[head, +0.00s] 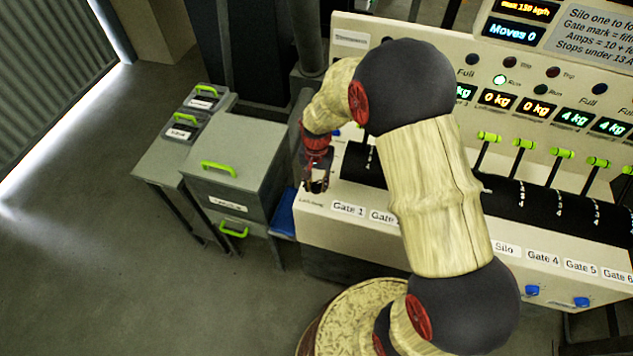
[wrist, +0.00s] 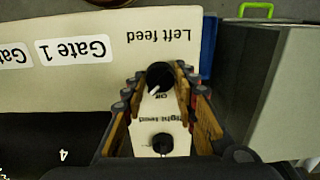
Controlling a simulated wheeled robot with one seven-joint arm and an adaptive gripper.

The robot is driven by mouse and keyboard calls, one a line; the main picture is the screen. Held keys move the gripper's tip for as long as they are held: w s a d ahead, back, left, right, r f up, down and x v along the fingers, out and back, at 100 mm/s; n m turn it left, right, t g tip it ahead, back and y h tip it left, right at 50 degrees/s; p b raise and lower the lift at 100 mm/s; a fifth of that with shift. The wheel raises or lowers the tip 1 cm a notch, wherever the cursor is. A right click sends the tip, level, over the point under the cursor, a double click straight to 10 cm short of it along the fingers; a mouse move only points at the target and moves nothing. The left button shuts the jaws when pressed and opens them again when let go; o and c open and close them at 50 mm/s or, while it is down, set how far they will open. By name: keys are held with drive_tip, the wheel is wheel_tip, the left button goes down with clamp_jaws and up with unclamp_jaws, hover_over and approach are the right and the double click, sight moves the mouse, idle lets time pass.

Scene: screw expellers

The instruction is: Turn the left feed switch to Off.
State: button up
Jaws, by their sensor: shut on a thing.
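The left feed switch (wrist: 159,75) is a round black knob with a white pointer, above its upside-down "Left feed" label in panel terms. In the wrist view the pointer slants down-left, just left of the "Off" mark (wrist: 162,97). My gripper (wrist: 160,78) has a finger on each side of this knob and is shut on it. In the head view my gripper (head: 316,184) is at the left end of the cream console (head: 345,225) and hides the knob. The right feed switch (wrist: 162,144) is a similar black knob between my fingers, nearer the wrist.
The "Gate 1" label (wrist: 72,49) lies beside the switch. Grey cabinets with green handles (head: 235,155) stand left of the console, with a blue item (head: 284,214) between. Gate levers (head: 488,140) line the console to the right. Open floor (head: 90,250) lies left.

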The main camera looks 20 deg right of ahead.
sight(316, 184)
drive_tip(key=n, duration=0.4)
drive_tip(key=shift+n+p, duration=0.3)
drive_tip(key=shift+p, duration=0.1)
drive_tip(key=n, duration=0.4)
drive_tip(key=shift+p, duration=0.3)
drive_tip(key=shift+n, duration=0.3)
drive_tip(key=o, duration=1.1)
drive_tip(key=shift+o, duration=0.4)
wheel_tip(316, 184, up, 12)
